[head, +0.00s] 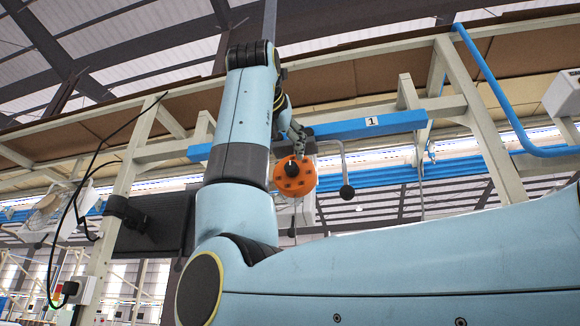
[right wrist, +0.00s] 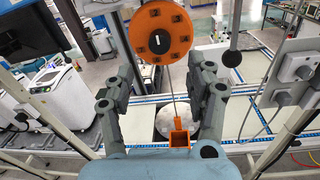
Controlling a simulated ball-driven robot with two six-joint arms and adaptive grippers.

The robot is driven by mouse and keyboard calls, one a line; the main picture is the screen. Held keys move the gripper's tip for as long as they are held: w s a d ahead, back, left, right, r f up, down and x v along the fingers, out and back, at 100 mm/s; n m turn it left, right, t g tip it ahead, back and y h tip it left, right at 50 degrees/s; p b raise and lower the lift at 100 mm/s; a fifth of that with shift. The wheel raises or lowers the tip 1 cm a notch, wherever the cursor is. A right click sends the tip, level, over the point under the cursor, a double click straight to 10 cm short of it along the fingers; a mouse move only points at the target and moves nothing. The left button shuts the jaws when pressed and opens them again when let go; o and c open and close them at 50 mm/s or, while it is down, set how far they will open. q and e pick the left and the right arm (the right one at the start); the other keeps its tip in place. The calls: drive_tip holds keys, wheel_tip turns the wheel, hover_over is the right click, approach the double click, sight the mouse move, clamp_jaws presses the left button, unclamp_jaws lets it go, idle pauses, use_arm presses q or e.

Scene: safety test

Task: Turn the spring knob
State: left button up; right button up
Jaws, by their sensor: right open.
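A round orange spring unit (head: 301,184) with a dark central knob (head: 291,168) hangs under the blue beam in the head view. In the head view the right gripper (head: 298,138) shows small just above the orange unit; contact cannot be told. My left gripper is out of view.
A thin cable runs down from the unit to an orange hook block (right wrist: 180,134). A lever with a black ball end (head: 346,191) hangs close to the unit's right. The blue beam (head: 345,129) crosses above. A dark monitor (head: 155,222) is at the left.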

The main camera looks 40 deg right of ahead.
sight(291, 166)
drive_tip(key=p+x, duration=0.3)
drive_tip(key=x, duration=0.5)
drive_tip(key=shift+d, duration=0.1)
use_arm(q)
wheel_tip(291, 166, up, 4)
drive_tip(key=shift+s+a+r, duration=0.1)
use_arm(e)
drive_tip(key=shift+f, duration=0.1)
clamp_jaws()
